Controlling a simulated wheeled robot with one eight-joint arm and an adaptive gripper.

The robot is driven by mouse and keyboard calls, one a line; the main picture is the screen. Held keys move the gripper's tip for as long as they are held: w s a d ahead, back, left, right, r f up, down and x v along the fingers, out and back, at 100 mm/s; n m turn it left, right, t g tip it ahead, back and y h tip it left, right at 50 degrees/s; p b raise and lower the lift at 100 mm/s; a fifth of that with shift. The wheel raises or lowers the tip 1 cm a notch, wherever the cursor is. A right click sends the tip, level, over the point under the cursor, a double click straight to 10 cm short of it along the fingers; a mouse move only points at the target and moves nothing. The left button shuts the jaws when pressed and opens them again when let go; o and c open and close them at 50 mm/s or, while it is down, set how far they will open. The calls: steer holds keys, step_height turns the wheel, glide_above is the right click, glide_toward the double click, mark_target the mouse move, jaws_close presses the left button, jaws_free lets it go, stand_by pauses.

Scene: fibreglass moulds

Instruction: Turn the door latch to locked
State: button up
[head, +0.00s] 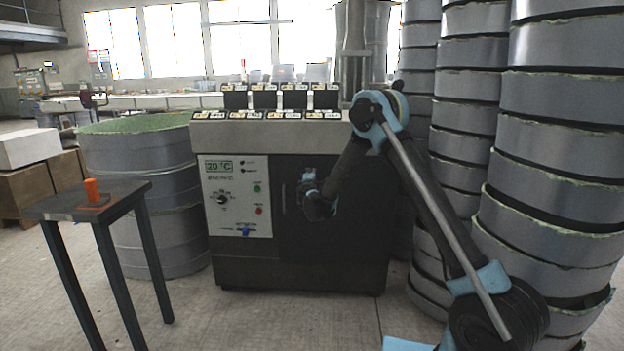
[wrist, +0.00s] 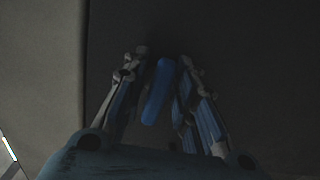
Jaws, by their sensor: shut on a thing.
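The dark door (head: 330,240) on the front of the grey machine is closed. My gripper (head: 308,184) is at the door's upper left part, with my arm reaching in from the right. In the wrist view, the blue door latch (wrist: 158,92) stands between the two fingers of my gripper (wrist: 162,66). The latch looks like a short bar, close to upright in that picture and slightly tilted. My gripper is shut on it. In the head view my gripper hides the latch, and any lock marking cannot be made out.
A control panel (head: 236,196) with a display, a knob and buttons is left of the door. A small dark table (head: 75,203) with an orange object (head: 92,190) stands at the left. Tall stacks of grey round moulds (head: 560,140) rise close on the right. Open floor lies in front.

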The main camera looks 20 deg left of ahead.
steer(key=shift+d+f+m, duration=0.1)
steer(key=shift+f+m, duration=0.05)
steer(key=shift+m, duration=0.35)
steer(key=o, duration=0.8)
steer(key=shift+s, duration=0.2)
steer(key=v, duration=1.1)
steer(key=shift+s, duration=0.2)
steer(key=shift+d, duration=0.15)
